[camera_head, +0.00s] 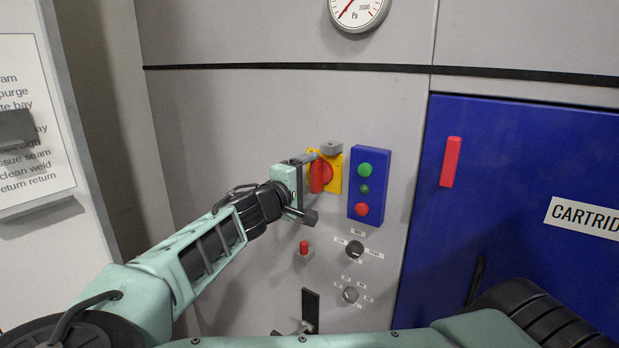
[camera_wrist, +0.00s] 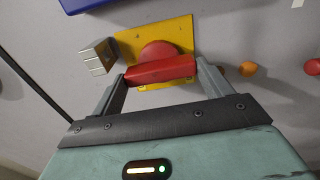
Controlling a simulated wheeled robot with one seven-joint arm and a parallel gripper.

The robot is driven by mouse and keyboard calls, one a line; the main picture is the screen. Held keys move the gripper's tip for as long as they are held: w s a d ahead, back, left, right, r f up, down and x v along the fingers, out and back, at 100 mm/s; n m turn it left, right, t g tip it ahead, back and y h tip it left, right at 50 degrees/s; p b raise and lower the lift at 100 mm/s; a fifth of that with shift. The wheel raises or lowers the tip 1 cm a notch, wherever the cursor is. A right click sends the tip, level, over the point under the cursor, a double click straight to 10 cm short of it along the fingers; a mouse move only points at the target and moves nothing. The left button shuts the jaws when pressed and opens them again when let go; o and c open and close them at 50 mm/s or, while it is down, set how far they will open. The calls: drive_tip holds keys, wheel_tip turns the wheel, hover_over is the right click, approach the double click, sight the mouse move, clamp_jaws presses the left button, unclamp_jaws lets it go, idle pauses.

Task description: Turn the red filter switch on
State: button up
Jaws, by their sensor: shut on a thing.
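The red switch (camera_head: 321,175) sits on a yellow plate (camera_head: 337,184) on the grey wall panel. In the wrist view the red switch (camera_wrist: 160,68) has a round base and a bar-shaped handle, in front of the yellow plate (camera_wrist: 178,31). My gripper (camera_head: 313,174) reaches it from the left. In the wrist view my gripper (camera_wrist: 160,72) has one finger at each end of the red handle and is shut on it. In the head view the handle stands roughly upright, partly hidden by my gripper.
A blue box (camera_head: 370,186) with green and red buttons is close right of the switch. A grey block (camera_head: 331,147) juts out at the plate's top. Below are a small red button (camera_head: 304,247) and two knobs (camera_head: 354,249). A blue door (camera_head: 510,200) stands right.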

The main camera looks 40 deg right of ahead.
drive_tip(key=shift+w+a, duration=0.1)
drive_tip(key=o, duration=1)
drive_tip(key=shift+a+f, duration=0.1)
drive_tip(key=shift+a, duration=0.35)
drive_tip(key=b+v, duration=0.6)
drive_tip(key=v, duration=1)
drive_tip(key=shift+s+a, duration=0.25)
drive_tip(key=shift+s, duration=0.05)
